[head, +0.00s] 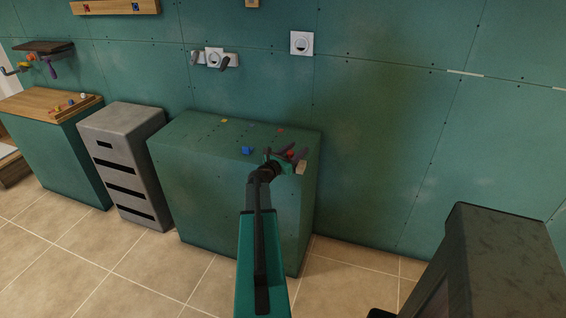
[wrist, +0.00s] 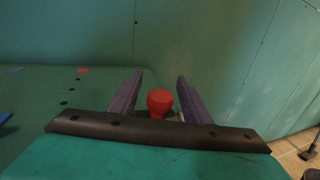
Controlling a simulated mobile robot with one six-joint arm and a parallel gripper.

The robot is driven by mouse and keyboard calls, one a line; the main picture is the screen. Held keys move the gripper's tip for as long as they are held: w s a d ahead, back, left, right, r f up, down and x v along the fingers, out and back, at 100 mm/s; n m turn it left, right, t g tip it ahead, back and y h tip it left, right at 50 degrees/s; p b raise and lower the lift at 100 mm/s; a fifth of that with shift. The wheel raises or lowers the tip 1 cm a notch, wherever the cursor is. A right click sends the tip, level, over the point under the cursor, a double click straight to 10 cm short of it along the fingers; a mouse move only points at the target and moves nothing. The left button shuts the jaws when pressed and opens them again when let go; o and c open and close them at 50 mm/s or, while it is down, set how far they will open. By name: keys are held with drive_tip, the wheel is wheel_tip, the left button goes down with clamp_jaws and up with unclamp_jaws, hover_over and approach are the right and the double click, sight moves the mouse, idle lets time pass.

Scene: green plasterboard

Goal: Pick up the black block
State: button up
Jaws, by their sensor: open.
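I cannot make out a black block in either view. My gripper (head: 296,152) is over the right part of the green cabinet's top (head: 195,130) in the head view. In the wrist view my gripper (wrist: 161,78) has its two purple fingers apart. A red rounded piece (wrist: 160,101) shows between the fingers, near their base; a gap on each side separates it from them. The same red piece (head: 290,153) shows small at the gripper in the head view. My arm and gripper hide part of the cabinet top.
A blue block (head: 247,150) lies left of my gripper. A pale wooden block (head: 301,167) is by the cabinet's right edge. Flat coloured patches mark the top's back. A grey drawer unit (head: 120,125) stands left; the green wall is close behind. A dark box (head: 500,250) stands front right.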

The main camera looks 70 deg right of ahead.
clamp_jaws()
drive_tip(key=shift+r, duration=0.1)
drive_tip(key=shift+r, duration=0.7)
wheel_tip(320, 180, up, 2)
drive_tip(key=shift+b, duration=0.55)
drive_tip(key=s+a+p, duration=0.1)
drive_tip(key=s+a, duration=0.1)
drive_tip(key=a, duration=0.5)
drive_tip(key=s+a+r+p, duration=0.1)
drive_tip(key=s+a, duration=0.2)
drive_tip(key=a, duration=0.5)
drive_tip(key=shift+r, duration=0.3)
drive_tip(key=shift+s+f, duration=0.1)
